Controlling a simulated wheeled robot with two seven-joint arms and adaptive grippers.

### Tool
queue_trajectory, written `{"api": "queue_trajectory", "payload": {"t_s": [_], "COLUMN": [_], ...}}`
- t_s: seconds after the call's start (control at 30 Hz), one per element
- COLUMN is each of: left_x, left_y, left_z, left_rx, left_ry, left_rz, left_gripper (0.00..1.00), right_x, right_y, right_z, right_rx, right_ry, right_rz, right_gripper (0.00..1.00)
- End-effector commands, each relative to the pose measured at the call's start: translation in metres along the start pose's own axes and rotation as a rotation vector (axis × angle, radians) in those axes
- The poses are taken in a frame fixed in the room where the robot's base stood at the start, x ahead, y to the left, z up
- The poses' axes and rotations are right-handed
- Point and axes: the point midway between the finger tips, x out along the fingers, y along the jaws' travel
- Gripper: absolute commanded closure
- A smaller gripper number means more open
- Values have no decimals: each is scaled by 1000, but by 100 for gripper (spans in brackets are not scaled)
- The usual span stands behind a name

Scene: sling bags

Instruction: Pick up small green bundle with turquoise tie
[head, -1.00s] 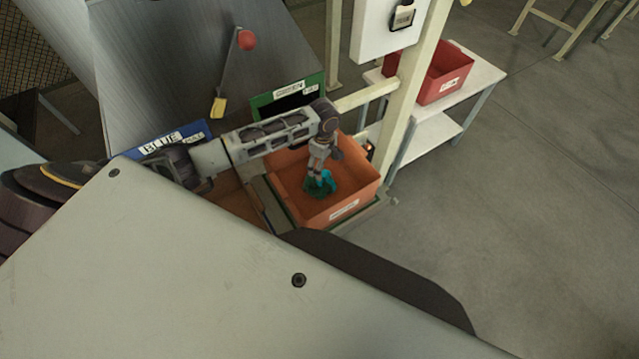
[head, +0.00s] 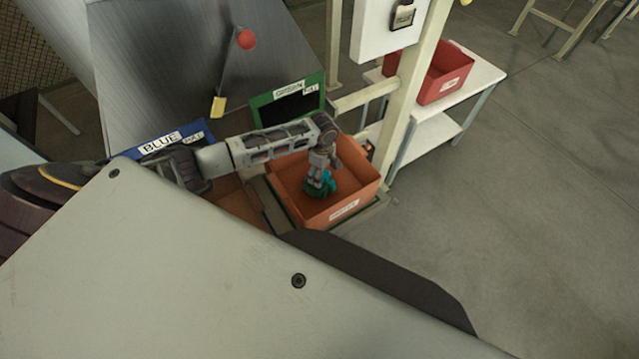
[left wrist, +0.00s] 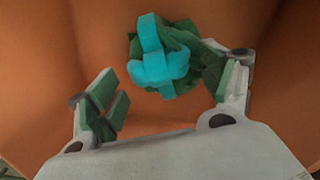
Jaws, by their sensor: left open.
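The small green bundle with its turquoise tie (left wrist: 160,65) lies in the orange bin (head: 360,186), and its tie is uppermost in the left wrist view. In the head view the bundle (head: 323,187) is partly hidden by my left gripper (head: 317,184), which reaches down into the bin from above. In the left wrist view my left gripper (left wrist: 172,95) is open, with one finger to the left of the bundle, apart from it. The other finger is at the bundle's right side, close to or touching it. My right gripper is not in view.
The orange bin's walls surround my gripper. A green-framed opening labelled GREEN (head: 288,103) and a blue one labelled BLUE (head: 165,143) stand behind. A pale post (head: 405,110) rises to the right of the bin. A red bin (head: 437,75) sits on a white table.

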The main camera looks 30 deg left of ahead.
Motion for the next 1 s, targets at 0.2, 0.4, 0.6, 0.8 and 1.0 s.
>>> {"api": "queue_trajectory", "payload": {"t_s": [0.2,0.4,0.6,0.8,1.0], "left_x": [0,0,0,0,-1], "left_y": [0,0,0,0,0], "left_z": [0,0,0,0,0], "left_rx": [0,0,0,0,0], "left_ry": [0,0,0,0,0], "left_rz": [0,0,0,-1,0], "left_gripper": [20,36,62,88,91], "right_x": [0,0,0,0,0], "right_y": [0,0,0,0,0], "right_z": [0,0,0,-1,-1], "right_rx": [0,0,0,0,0], "right_ry": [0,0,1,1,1], "right_rz": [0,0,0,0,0], "right_gripper": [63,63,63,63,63]}}
